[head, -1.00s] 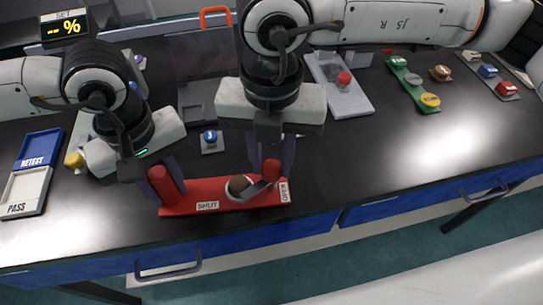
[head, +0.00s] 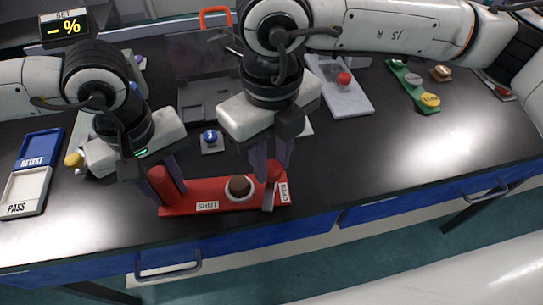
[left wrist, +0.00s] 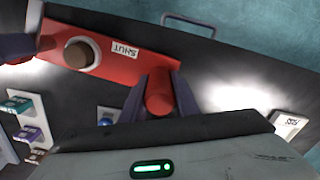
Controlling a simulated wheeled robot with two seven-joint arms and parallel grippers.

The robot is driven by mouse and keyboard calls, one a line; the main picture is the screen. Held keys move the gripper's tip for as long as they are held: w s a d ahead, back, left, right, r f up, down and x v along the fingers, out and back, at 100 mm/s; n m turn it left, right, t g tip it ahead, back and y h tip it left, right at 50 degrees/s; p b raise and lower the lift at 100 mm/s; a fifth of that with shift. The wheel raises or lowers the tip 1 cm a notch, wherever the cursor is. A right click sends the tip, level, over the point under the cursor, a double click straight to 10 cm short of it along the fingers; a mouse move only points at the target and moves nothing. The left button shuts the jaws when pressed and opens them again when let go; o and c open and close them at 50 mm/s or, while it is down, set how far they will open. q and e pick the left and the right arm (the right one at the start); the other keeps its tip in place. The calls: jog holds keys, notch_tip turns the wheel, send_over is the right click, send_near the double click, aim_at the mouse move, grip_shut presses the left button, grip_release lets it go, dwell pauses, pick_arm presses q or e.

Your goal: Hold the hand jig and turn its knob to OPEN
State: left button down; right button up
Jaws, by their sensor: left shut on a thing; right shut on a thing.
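The red hand jig (head: 215,190) lies along the front of the table, with a SHUT label (head: 207,205) and an OPEN label (head: 284,192). My left gripper (head: 166,182) is shut on the jig's left red post; the left wrist view shows this post (left wrist: 159,95) between the fingers. My right gripper (head: 272,168) is shut on the red knob (head: 274,172) at the jig's right end, largely hidden by the fingers. A grey pointer (head: 268,198) extends from the knob toward the front edge, just left of OPEN. A brown disc in a pale ring (head: 238,186) sits mid-jig, uncovered.
A blue button (head: 210,137) stands behind the jig. White PASS and blue RETEST trays (head: 28,178) lie at left. A pale slab with a red knob (head: 344,80) and a green strip (head: 412,86) stand at back right. The front right table is clear.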

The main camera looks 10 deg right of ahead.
aim_at(271, 167)
jog(key=shift+n, duration=1.3)
jog(key=o, duration=1.1)
notch_tip(271, 167, up, 12)
jog(key=shift+r, duration=0.1)
